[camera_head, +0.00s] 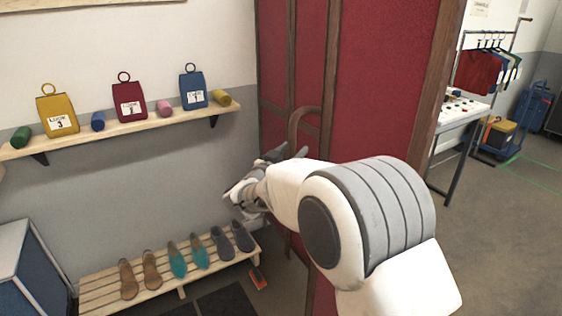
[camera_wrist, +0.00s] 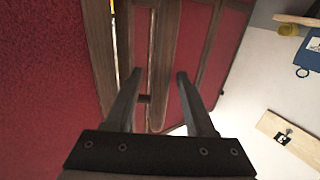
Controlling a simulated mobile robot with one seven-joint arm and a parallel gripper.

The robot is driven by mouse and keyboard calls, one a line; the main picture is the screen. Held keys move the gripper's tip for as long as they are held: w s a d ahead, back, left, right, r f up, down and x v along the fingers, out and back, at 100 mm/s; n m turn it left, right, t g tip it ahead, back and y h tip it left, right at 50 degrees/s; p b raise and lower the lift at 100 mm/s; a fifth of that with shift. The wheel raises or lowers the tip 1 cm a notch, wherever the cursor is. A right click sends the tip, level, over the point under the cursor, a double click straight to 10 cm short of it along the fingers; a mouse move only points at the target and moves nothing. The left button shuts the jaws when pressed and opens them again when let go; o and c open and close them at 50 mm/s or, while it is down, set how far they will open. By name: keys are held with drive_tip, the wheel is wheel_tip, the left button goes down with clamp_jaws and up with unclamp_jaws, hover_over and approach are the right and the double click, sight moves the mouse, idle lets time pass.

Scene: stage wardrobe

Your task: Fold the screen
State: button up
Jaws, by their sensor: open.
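The folding screen (camera_head: 375,85) has red panels in dark brown wooden frames and stands upright in the middle of the head view. Its panels meet at an angle near a curved brown wooden handle (camera_head: 303,112). In the wrist view a red panel (camera_wrist: 40,80) fills the left side, with wooden frame posts in the middle. My gripper (camera_head: 287,153) is in front of the screen, just below the handle's curved top. In the wrist view the fingers of my gripper (camera_wrist: 158,75) are spread, with frame wood seen between them. I cannot tell whether they touch it. My arm hides the screen's lower part.
A wall shelf (camera_head: 140,123) at left bears tagged bags and small rolls. Below it, a slatted shoe rack (camera_head: 95,283) stands near the screen's foot. A white table (camera_head: 460,112) and a clothes rail (camera_head: 514,45) stand at right. Floor (camera_head: 500,220) at right is clear.

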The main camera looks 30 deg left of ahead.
drive_tip(key=s+d, duration=0.2)
drive_tip(key=s, duration=1.5)
drive_tip(key=shift+a, duration=0.1)
